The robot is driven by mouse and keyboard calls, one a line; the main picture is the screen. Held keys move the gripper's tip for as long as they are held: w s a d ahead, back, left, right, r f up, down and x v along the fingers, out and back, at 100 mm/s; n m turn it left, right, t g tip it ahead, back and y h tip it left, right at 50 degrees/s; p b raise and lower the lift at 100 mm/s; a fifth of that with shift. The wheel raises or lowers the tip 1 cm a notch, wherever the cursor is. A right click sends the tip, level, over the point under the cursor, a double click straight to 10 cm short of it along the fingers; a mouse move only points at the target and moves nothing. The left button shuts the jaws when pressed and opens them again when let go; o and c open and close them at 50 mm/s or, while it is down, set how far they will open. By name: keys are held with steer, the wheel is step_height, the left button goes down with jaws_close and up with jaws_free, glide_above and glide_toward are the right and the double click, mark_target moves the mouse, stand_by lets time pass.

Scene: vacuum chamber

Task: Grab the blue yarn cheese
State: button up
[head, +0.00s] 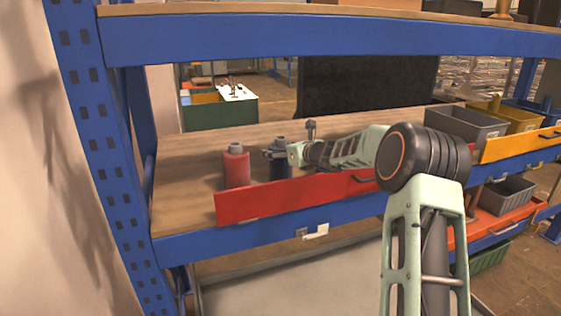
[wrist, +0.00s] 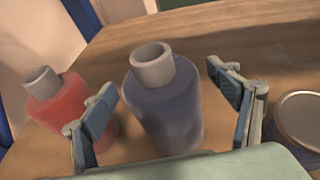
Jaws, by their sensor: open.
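The blue yarn cheese (wrist: 167,105) is a dark blue yarn cone on a grey core, standing on the wooden shelf. In the wrist view it stands between the two open fingers of my gripper (wrist: 168,98), with gaps seen on both sides. In the head view the blue yarn (head: 279,166) is partly hidden by my gripper (head: 277,153), which is at its upper part. I cannot tell whether a finger touches it. A red yarn cheese (head: 236,167) stands just left of it and also shows in the wrist view (wrist: 62,95), partly behind the left finger.
A red front panel (head: 290,196) runs along the shelf edge before the yarn. A round-topped item (wrist: 298,115) is close to the right finger. A grey bin (head: 466,125) and yellow bin (head: 515,115) stand at right. A blue beam (head: 320,38) crosses above. The shelf behind is clear.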

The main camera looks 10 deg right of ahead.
steer(key=shift+w+f, duration=0.1)
steer(key=shift+w, duration=0.05)
steer(key=shift+c, duration=0.4)
steer(key=c, duration=1.9)
steer(key=shift+r, duration=0.2)
